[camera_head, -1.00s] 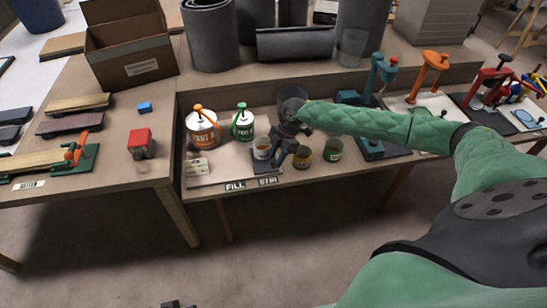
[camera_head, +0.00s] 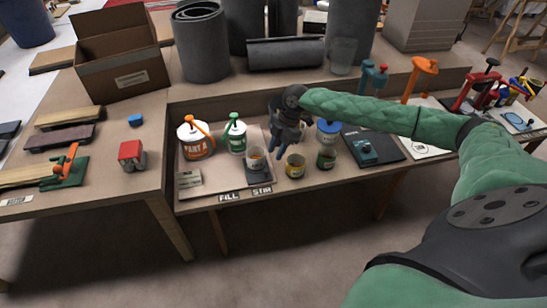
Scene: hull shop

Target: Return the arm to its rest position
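My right arm (camera_head: 380,112) reaches in from the right, and its dark gripper (camera_head: 277,153) points down over the back of the work tray. The gripper is above and right of a small cup with tan contents (camera_head: 257,160). I see nothing clearly held in it, but the fingers are dark and overlap, so their opening is unclear. My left gripper is out of view.
Below the arm are a yellow can (camera_head: 295,166), a green can (camera_head: 326,158) and a blue-topped container (camera_head: 328,131). Pump cans (camera_head: 195,140) (camera_head: 235,137) stand left.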

